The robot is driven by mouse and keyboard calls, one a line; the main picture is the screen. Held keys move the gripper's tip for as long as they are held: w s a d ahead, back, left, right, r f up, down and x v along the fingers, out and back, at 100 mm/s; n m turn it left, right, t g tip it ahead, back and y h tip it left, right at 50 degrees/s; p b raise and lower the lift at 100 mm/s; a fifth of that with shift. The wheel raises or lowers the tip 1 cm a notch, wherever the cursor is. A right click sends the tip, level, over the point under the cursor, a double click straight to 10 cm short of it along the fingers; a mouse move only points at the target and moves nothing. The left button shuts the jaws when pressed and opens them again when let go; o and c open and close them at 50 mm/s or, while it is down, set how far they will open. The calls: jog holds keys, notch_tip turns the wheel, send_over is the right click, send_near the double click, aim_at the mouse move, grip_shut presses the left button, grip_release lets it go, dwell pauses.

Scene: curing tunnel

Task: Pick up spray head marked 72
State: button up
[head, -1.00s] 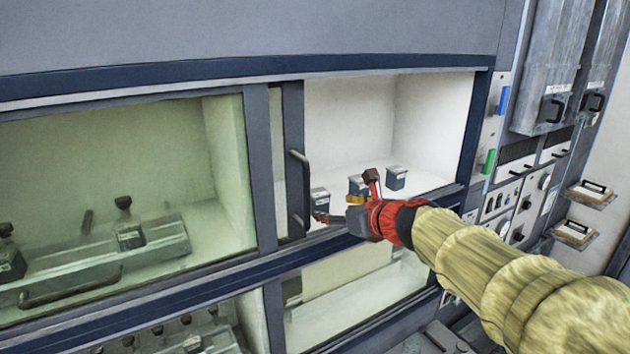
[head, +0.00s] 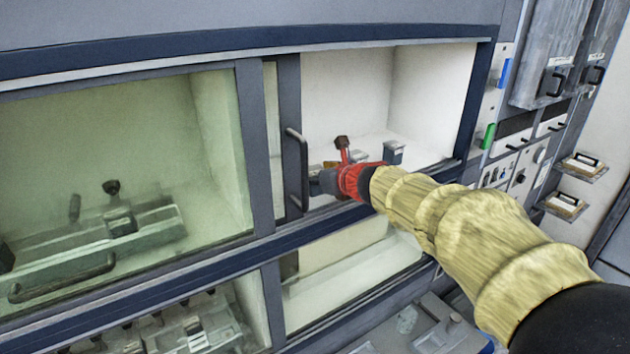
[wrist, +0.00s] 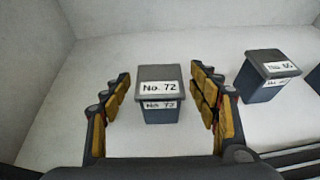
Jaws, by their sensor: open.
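The spray head marked 72 (wrist: 160,103) is a small dark blue-grey block with a grey lid, labelled "No. 72" on its top and front. In the wrist view it stands upright on the white floor of the open compartment. My gripper (wrist: 161,100) is open, with a yellow-padded finger on each side of it. The fingers appear apart from it. In the head view my gripper (head: 322,180) is at the compartment opening, and my wrist and arm hide much of what is there.
Another block (wrist: 267,75), its label perhaps 65, stands close to the right. A further one is cut off at the right edge. In the head view a block (head: 393,152) stands right of my wrist. The door handle (head: 298,168) is close left of my gripper.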

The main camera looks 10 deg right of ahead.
jog(key=shift+c, duration=0.3)
jog(key=c, duration=1.5)
jog(key=shift+r, duration=0.1)
jog(key=shift+c, duration=0.2)
